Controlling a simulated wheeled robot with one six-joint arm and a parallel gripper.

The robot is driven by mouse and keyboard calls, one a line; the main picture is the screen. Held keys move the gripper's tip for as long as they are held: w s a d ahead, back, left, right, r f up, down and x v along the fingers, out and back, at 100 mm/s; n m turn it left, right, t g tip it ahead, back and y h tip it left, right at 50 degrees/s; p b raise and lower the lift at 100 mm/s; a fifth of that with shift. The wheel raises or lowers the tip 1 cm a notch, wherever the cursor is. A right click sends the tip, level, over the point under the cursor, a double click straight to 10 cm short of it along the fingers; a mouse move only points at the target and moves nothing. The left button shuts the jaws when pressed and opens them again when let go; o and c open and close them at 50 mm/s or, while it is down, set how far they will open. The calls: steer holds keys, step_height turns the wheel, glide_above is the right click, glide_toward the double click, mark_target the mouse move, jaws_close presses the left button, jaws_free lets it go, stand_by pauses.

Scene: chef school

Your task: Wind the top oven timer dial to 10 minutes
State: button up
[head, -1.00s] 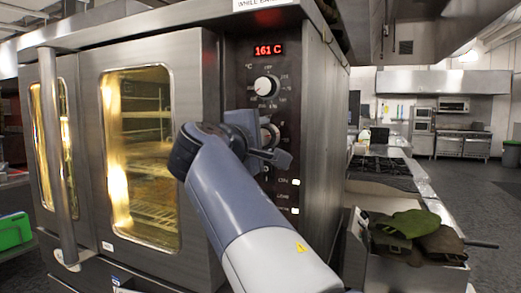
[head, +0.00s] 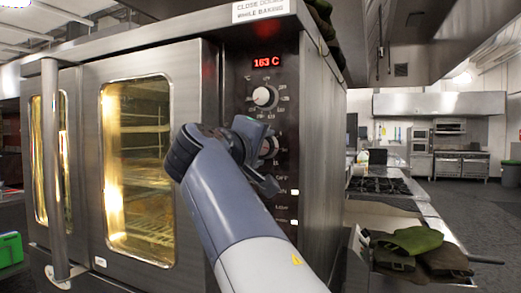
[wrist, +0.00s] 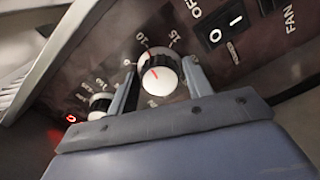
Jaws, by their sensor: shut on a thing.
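The timer dial (wrist: 158,78) is a round white knob with a short red mark, on the oven's dark control panel (wrist: 85,55). Numbers around it include 15 and 20; the others are blurred. The red mark points to the upper left in the wrist view; I cannot tell exactly which number it meets. My gripper (wrist: 160,68) is shut on the dial, one finger on each side. In the head view my gripper (head: 262,158) sits at the panel and partly hides the timer dial (head: 271,146), below the temperature dial (head: 265,97).
A red display (head: 266,62) reads 163 C above the temperature dial. Rocker switches (wrist: 223,32) lie beside the timer dial. The oven's glass door (head: 138,170) is shut, left of the panel. A counter with green and brown cloths (head: 415,240) stands at the right.

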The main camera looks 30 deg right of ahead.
steer(key=shift+f, duration=0.1)
steer(key=o, duration=0.8)
steer(key=shift+c, duration=0.2)
steer(key=b+v, duration=0.1)
steer(key=v, duration=0.9)
steer(key=shift+s+a, duration=0.25)
steer(key=shift+a, duration=0.05)
steer(key=shift+d, duration=0.1)
steer(key=p+x, duration=0.1)
steer(key=x, duration=0.9)
steer(key=shift+w+d, duration=0.25)
steer(key=shift+a, duration=0.15)
